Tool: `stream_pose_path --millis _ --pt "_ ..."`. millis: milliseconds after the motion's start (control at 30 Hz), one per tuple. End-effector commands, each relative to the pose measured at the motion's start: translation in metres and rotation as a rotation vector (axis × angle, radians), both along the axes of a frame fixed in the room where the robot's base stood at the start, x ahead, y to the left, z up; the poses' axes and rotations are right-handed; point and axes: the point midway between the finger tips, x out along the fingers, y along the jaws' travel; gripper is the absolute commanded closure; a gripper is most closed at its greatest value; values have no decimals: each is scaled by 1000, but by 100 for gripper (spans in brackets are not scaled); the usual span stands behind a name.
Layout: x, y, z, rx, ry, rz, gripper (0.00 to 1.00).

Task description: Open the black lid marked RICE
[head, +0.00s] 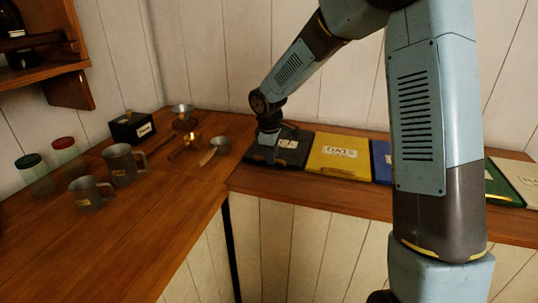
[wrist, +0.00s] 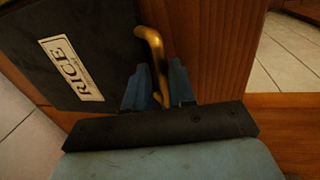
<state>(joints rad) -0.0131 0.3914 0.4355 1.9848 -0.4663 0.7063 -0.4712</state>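The black lid marked RICE (wrist: 70,60) fills the upper left of the wrist view, its white label tilted. A brass handle (wrist: 152,45) stands at the lid's right edge. The lid (head: 290,146) also shows in the head view, lying flat at the left end of a row of coloured lids. My gripper (wrist: 161,75) is at the handle, one blue finger on each side of it. I cannot tell whether the fingers press on the handle. In the head view my gripper (head: 268,150) is over the lid's left part and hides some of it.
A yellow lid (head: 338,155) lies just right of the black one, then a blue lid (head: 381,160). Metal mugs (head: 122,165), jars (head: 67,152) and a black box (head: 131,128) stand on the left counter. My arm hides part of the row.

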Motion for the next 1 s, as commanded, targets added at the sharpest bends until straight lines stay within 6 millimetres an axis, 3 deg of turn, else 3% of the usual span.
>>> stream_pose_path --millis 233,633,667,1000 --pt "0 0 0 1 -1 0 100" --pt "2 -1 1 1 -6 -2 100" --pt "3 14 1 2 -5 4 100" --pt "8 -6 14 15 22 -10 100"
